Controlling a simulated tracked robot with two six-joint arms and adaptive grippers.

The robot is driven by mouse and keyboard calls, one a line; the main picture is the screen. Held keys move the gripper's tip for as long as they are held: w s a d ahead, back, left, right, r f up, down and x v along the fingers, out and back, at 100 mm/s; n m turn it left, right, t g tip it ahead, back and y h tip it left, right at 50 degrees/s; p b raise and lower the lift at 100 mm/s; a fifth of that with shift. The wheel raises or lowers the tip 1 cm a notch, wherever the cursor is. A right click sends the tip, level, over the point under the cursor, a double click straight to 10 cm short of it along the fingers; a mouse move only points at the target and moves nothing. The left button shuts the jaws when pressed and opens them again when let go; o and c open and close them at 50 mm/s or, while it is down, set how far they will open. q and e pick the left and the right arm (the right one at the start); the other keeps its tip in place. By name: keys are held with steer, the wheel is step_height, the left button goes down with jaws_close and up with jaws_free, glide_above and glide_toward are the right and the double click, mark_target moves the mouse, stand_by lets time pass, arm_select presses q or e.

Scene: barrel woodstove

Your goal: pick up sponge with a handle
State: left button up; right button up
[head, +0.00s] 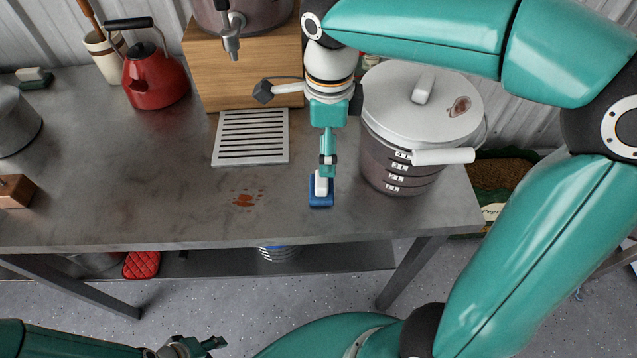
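The sponge with a handle (321,200) has a blue base and a white handle on top. It is on the metal table (150,205) near the front edge, left of the grey lidded bucket. My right gripper (327,168) points down directly over the white handle, with its fingers at the handle's upper end. The fingers are seen edge-on, so I cannot tell whether they are closed on it. My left gripper (205,345) is low at the bottom of the view, in front of the table and far from the sponge; its finger opening is unclear.
The bucket (385,150) with a white lid and handle stands close right of the sponge. A slotted drip tray (251,137) and wooden box (235,65) are behind. A red kettle (155,78) stands back left. A reddish-brown stain (245,199) marks clear tabletop left of the sponge.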

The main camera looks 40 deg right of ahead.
mark_target(324, 179)
steer(key=f, duration=0.5)
steer(key=shift+w+f, duration=0.2)
steer(key=shift+f, duration=0.05)
steer(key=shift+a+f, duration=0.15)
steer(key=shift+f, duration=3.05)
steer(key=c, duration=1.1)
